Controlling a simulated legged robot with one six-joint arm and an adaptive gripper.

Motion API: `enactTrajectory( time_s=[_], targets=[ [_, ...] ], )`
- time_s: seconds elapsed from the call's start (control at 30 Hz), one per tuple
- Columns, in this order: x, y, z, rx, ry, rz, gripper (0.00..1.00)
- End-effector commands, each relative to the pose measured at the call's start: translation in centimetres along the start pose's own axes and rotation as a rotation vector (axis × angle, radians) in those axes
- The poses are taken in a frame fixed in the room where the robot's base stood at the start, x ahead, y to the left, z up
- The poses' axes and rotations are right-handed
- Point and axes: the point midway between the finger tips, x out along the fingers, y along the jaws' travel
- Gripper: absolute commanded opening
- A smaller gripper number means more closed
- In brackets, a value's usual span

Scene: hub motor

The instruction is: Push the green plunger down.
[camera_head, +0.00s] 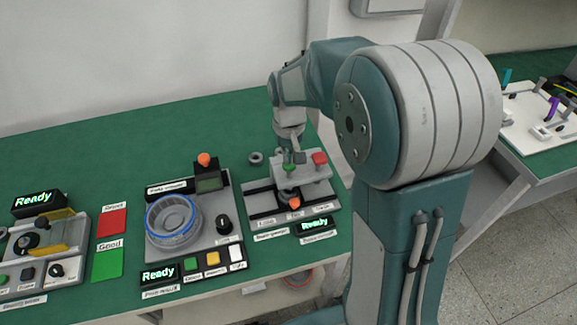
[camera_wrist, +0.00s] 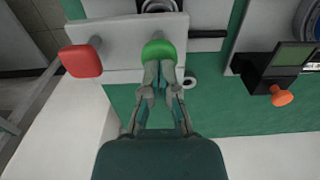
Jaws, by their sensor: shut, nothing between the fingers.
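The green plunger (camera_wrist: 159,49) has a round green top and stands on a grey fixture plate (camera_wrist: 118,37) in the wrist view. In the head view the green plunger (camera_head: 288,168) shows small, just under my gripper (camera_head: 290,150). In the wrist view my gripper (camera_wrist: 160,75) is shut and empty, with its fingertips right at the near edge of the green top. I cannot tell whether they touch it. A red plunger (camera_wrist: 82,60) stands on the same plate, to the left in the wrist view; it is to the right in the head view (camera_head: 320,158).
A device with a blue-rimmed bowl (camera_head: 173,219) and an orange knob (camera_head: 204,158) stands left of the fixture in the head view. A "Ready" display (camera_head: 314,224) sits in front of the fixture. The green table (camera_head: 130,140) is clear behind the devices.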

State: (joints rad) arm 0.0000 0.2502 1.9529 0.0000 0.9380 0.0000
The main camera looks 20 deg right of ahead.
Motion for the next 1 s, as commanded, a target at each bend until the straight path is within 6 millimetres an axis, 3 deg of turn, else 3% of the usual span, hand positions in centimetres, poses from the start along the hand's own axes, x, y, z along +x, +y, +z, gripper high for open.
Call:
enactTrajectory(
  time_s=[1.0],
  targets=[
    [2.7, 0.0, 0.0, 0.000, -0.002, 0.000, 0.00]
  ],
)
